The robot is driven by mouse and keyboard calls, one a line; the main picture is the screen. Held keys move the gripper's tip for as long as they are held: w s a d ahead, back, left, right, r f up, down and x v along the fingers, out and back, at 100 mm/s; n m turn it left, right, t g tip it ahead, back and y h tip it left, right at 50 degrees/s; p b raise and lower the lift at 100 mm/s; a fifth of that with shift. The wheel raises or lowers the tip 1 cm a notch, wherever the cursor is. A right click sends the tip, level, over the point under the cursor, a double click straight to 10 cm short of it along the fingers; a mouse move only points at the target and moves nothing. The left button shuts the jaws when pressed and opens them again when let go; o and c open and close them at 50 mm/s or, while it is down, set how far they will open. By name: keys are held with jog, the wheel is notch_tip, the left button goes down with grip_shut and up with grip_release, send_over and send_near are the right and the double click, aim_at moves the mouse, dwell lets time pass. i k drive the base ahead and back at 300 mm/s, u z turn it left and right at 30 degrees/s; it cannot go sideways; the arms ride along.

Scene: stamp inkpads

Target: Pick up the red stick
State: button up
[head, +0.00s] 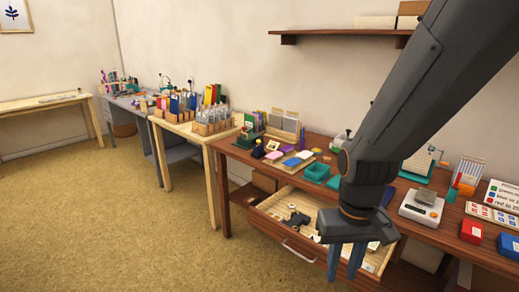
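A small upright red stick (457,180) shows at the right of the brown desk, rising from or standing just behind a small teal thing (451,195); I cannot tell which. It is small here, so I am not certain that it is the task's stick. My gripper (346,264) points down in front of the desk, over the right part of the open drawer (290,246). Its two blue-grey fingers are apart, with nothing visible between them. It is well left of the red stick and nearer to me. My arm hides part of the desk and drawer.
The drawer holds dark items (294,219). On the desk stand a grey-white device (421,206), a red box (468,231), a blue box (508,246), teal trays (317,171) and inkpads. A wall shelf (340,33) hangs above. The floor at left is clear.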

aim_at(458, 179)
jog(key=u, duration=1.5)
jog(key=k, duration=1.55)
jog(key=z, duration=2)
jog(key=i, duration=1)
